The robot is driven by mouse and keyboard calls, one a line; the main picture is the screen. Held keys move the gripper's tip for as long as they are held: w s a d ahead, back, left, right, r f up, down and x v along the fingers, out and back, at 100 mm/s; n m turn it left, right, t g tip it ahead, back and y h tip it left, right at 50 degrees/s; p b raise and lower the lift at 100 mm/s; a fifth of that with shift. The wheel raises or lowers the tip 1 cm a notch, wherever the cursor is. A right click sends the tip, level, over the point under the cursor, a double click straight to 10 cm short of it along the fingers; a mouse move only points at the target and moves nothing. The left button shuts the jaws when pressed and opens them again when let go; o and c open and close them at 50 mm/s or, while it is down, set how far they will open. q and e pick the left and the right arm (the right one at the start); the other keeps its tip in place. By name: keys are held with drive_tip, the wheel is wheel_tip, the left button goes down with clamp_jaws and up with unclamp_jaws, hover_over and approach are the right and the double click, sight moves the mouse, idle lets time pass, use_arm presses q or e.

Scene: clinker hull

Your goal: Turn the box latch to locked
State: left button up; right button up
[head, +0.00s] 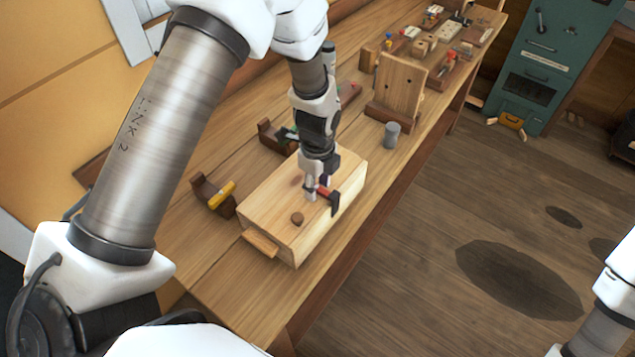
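The pale wooden box (285,215) sits on the workbench, with a round brown knob (297,218) on its top and a small wooden ledge (259,243) at its near left end. A red and dark piece (334,200), which looks like the latch, is at the box's right top edge. My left gripper (318,191) points down over the box top, with its fingertips at the red part of this piece. The fingers are small here and partly hidden, so I cannot tell whether they are closed on it. My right arm shows at the lower right edge; its gripper is out of view.
A wooden holder with a yellow-handled item (221,195) stands left of the box. A grey cylinder (391,134) and an upright wooden board (400,85) stand behind it. More small items crowd the bench's far end. A teal cabinet (550,60) stands beyond open floor.

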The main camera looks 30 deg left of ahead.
sight(318, 188)
use_arm(q)
drive_tip(key=shift+r, duration=0.15)
wheel_tip(318, 188, up, 12)
idle(0.3)
idle(0.4)
